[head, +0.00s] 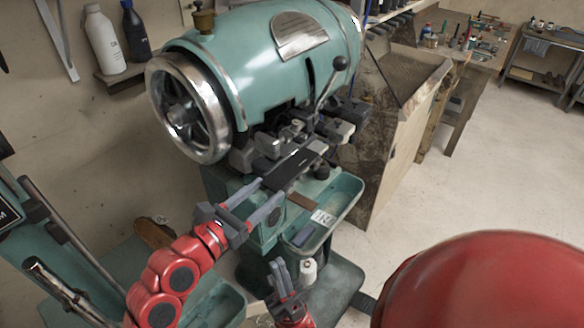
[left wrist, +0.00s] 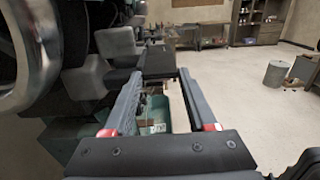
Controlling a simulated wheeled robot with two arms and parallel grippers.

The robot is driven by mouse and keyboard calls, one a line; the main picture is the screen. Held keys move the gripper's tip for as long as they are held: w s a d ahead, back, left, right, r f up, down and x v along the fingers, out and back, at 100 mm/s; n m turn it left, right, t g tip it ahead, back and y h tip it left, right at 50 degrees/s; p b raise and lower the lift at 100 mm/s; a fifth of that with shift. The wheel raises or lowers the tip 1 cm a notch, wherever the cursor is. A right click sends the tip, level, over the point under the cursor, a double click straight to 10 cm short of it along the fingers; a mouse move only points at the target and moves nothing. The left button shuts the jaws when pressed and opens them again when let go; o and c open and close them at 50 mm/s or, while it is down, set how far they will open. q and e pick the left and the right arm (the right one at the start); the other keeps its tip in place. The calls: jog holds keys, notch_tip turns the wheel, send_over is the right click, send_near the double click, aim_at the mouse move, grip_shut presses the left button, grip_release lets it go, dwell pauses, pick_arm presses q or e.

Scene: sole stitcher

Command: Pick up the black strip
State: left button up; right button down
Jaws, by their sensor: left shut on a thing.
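The black strip (head: 292,169) is a flat dark piece at the front of the green stitching machine, just under its metal head parts. My left gripper (head: 270,188) reaches up to its near end from the lower left. In the left wrist view the strip (left wrist: 159,62) lies between the two fingertips (left wrist: 159,74), and the gripper is shut on it. Whether the strip's far end touches the machine is hard to tell. My right gripper (head: 279,273) is low, in front of the machine's base, apart from the strip. Its jaw gap is too small to read.
The green stitching machine (head: 262,68) has a large metal handwheel (head: 155,112) on its left. Below the strip is a green tray (head: 346,196) with a white label (head: 322,217). A white spool (head: 308,270) stands below. Open floor (head: 450,185) lies to the right.

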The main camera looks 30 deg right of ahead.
pick_arm(q)
jog(key=c, duration=0.4)
jog(key=shift+c, duration=0.2)
